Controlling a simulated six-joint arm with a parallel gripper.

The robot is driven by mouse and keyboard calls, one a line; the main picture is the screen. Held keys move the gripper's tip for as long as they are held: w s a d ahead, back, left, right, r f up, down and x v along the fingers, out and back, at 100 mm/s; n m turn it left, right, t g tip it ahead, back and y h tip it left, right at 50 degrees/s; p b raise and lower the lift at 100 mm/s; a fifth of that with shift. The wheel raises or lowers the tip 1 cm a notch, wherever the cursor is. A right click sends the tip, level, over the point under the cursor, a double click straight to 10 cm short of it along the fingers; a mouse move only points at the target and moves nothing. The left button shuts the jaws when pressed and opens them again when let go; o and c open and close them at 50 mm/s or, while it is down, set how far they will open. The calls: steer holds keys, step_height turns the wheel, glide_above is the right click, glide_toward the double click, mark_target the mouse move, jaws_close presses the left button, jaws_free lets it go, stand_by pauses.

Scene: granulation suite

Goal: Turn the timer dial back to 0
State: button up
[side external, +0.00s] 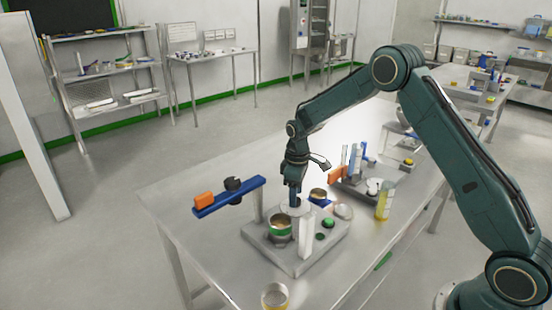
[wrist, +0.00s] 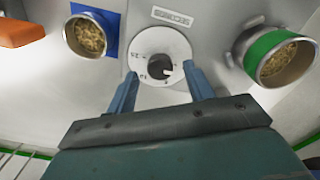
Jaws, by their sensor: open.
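The timer dial is a white disc (wrist: 160,56) with dark markings round its face and a dark knob (wrist: 159,68) at its centre, seen in the wrist view. My gripper (wrist: 158,78) is open, with its two blue fingers on either side of the disc's near part. The dark knob lies between and just beyond the fingertips, and I see no grip on it. In the side view my gripper (side external: 295,203) points down over the grey base plate (side external: 297,263), and its fingers hide much of the dial. The exact dial setting is too small to read.
A green-banded cup of granules (wrist: 278,55) stands right of the dial, and another cup (wrist: 88,36) on a blue patch stands left. A blue bar (side external: 229,197) with an orange block (side external: 203,201) rises beside the plate.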

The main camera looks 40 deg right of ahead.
step_height(320, 180, up, 12)
steer(key=shift+r, duration=0.25)
stand_by(0.3)
steer(key=s+a+r+m+t, duration=0.3)
steer(key=s+a+r, duration=0.1)
steer(key=s+r, duration=1.05)
steer(key=s+a+f+m+t, duration=0.1)
steer(key=s, duration=0.9)
steer(key=s+a+f+m+t, duration=0.1)
steer(key=s+a, duration=0.1)
steer(key=s, duration=0.7)
steer(key=shift+s+m+t, duration=0.3)
steer(key=shift+s, duration=0.1)
